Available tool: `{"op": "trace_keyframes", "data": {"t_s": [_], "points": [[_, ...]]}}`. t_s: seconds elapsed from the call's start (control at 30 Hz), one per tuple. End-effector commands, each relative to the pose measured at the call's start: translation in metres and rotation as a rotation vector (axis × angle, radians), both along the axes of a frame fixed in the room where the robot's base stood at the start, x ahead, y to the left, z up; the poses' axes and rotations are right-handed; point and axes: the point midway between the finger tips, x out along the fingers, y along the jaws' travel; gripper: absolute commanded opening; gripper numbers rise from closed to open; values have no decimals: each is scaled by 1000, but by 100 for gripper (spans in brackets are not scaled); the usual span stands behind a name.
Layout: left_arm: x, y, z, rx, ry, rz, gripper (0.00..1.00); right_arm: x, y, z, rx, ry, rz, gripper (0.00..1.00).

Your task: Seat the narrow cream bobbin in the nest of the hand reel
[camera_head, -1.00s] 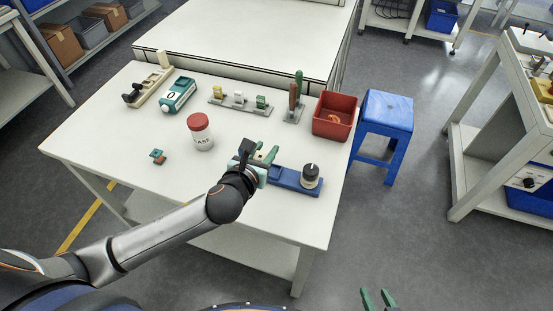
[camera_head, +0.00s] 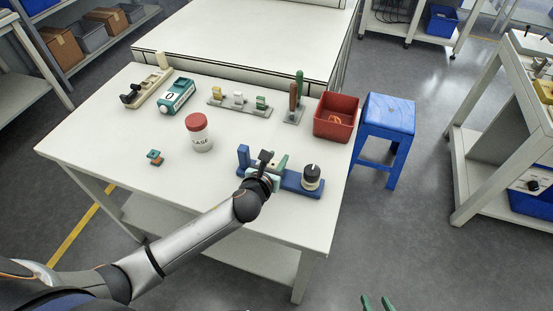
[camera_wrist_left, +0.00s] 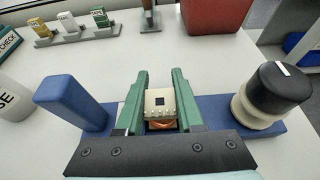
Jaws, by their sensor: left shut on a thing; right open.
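The hand reel has a blue base (camera_head: 317,194) with an upright blue post (camera_head: 243,156) at its left and a black knob on a cream collar (camera_head: 311,176) at its right. My left gripper (camera_head: 270,165) is over the reel, between post and knob. In the left wrist view its green fingers (camera_wrist_left: 160,95) are shut on the cream bobbin (camera_wrist_left: 159,99), with a dark square hole and copper winding below its cream flange. The bobbin is above or at the base; its underside and the nest are hidden. My right gripper (camera_head: 376,304) is open and empty at the bottom edge, apart from the table.
A white jar with a red lid (camera_head: 199,132) and a small teal-and-copper piece (camera_head: 155,157) stand left of the reel. Behind are a grey rack (camera_head: 230,107), a tool stand (camera_head: 292,117) and a red bin (camera_head: 336,116). The front left tabletop is clear.

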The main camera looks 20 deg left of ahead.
Motion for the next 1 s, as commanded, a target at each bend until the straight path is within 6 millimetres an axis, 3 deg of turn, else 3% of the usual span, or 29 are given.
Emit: {"op": "trace_keyframes", "data": {"t_s": [0.17,0.2,0.43,0.77,1.0], "points": [[0,0,-4,0,0,0,0,0,0,-2,0,0,0,50],[0,0,-3,0,0,0,40,0,0,-1,0,0,0,50],[0,0,-3,0,0,0,66,0,0,-1,1,0,-1,50],[0,0,2,1,-1,0,66,0,0,1,1,0,-1,50],[-31,1,14,0,1,-2,66,0,0,7,1,0,-1,50]]}}
